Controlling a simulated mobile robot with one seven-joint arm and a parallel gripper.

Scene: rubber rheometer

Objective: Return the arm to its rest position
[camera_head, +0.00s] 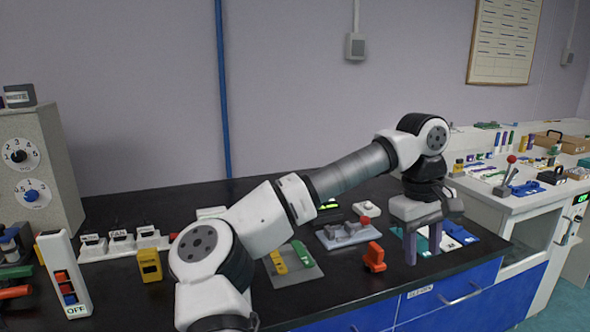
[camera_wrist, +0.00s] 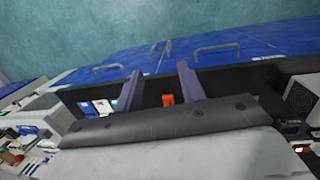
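My gripper (camera_head: 423,252) hangs fingers-down over the right part of the black bench top (camera_head: 325,295), near its front edge. Its two purple-grey fingers are spread apart with nothing held between them. In the wrist view the spread fingers (camera_wrist: 158,82) also show. My arm reaches across the bench from the lower left, bent at the elbow. A small red-orange block-like item (camera_head: 374,257) stands on the bench left of the gripper, apart from it. It also shows in the wrist view (camera_wrist: 168,99). I cannot tell whether the fingertips touch the bench.
A grey device with a red knob (camera_head: 343,233) and a grey mat with green and yellow items (camera_head: 293,266) lie under the forearm. A white OFF switch box (camera_head: 63,275), a yellow item (camera_head: 149,265) and a dial cabinet (camera_head: 35,160) stand left. A white counter (camera_head: 515,203) adjoins right.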

